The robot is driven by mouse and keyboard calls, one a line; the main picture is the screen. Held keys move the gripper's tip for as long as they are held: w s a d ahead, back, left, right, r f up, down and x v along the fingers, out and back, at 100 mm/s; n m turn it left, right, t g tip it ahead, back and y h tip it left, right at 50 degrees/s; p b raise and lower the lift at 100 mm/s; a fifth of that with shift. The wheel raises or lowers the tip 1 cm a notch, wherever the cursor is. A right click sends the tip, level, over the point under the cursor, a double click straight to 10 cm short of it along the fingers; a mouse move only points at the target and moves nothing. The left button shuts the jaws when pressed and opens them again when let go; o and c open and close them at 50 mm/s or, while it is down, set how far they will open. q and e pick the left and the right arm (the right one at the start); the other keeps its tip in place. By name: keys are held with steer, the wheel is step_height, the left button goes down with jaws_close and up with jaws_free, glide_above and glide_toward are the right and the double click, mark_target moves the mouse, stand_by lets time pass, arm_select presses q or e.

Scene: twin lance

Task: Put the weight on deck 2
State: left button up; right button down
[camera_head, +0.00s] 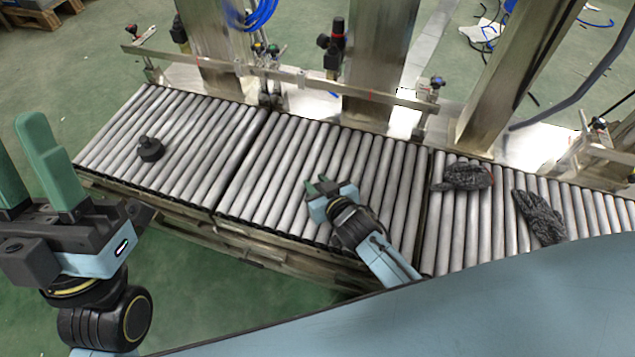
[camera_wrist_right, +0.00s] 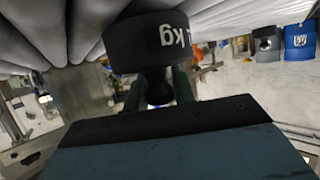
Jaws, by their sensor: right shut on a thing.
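A black weight (camera_wrist_right: 155,40) marked "kg" fills the top of the right wrist view, its narrow neck between the green fingers. My right gripper (camera_head: 321,186) is shut on it, over the middle roller section (camera_head: 270,165) in the head view. There the held weight is mostly hidden by the gripper. Rollers appear close to the weight in the wrist view; I cannot tell whether they touch. Another black knobbed weight (camera_head: 150,149) stands on the left roller section (camera_head: 195,135). My left gripper (camera_head: 32,150) is open and empty at the far left. No deck numbers are readable.
Two dark grey gloves, one (camera_head: 465,176) and another (camera_head: 540,217), lie on the right roller section (camera_head: 487,235). A metal rail (camera_head: 215,65) and upright posts (camera_head: 380,50) stand behind the rollers. The middle section has free room around my right gripper.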

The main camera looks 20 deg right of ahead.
steer(key=shift+w, duration=0.1)
steer(key=c, duration=1.6)
jaws_free()
steer(key=shift+f, duration=0.15)
steer(key=o, duration=0.4)
steer(key=shift+o, duration=0.2)
